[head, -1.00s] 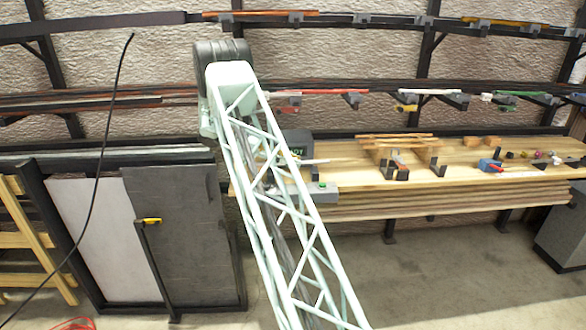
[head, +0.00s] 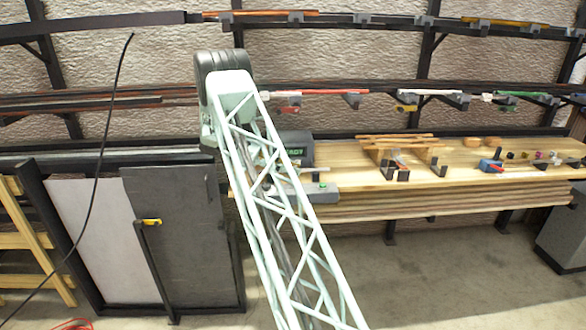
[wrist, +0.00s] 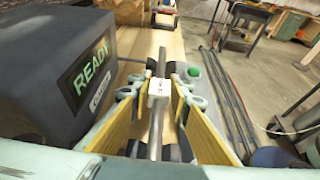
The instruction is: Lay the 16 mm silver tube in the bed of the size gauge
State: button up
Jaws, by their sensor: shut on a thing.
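The silver tube (wrist: 161,62) runs lengthwise through the middle of the wrist view, with a small white tag on it. My gripper (wrist: 158,92) is shut on it, one yellow-padded finger on each side. The size gauge (wrist: 45,75) is the dark box at left with a lit READY display; it also shows in the head view (head: 297,148). Its grey base with a green button (wrist: 194,71) lies right of the tube. Dark supports show beside the tube, but I cannot tell whether it touches them. In the head view my arm hides the gripper and tube.
The wooden bench (head: 450,178) extends right, with dark brackets (head: 398,172) and a blue clamp-like tool (head: 490,166) on it. Wall racks (head: 430,60) holding long rods run behind. Dark panels (head: 170,230) stand at left.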

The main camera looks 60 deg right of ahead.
jog(key=shift+f, duration=0.3)
jog(key=o, duration=0.9)
jog(key=shift+c, duration=0.2)
jog(key=shift+r, duration=0.2)
jog(key=shift+r, duration=0.4)
jog(key=p+v, duration=0.2)
jog(key=v, duration=1)
jog(key=shift+p, duration=0.4)
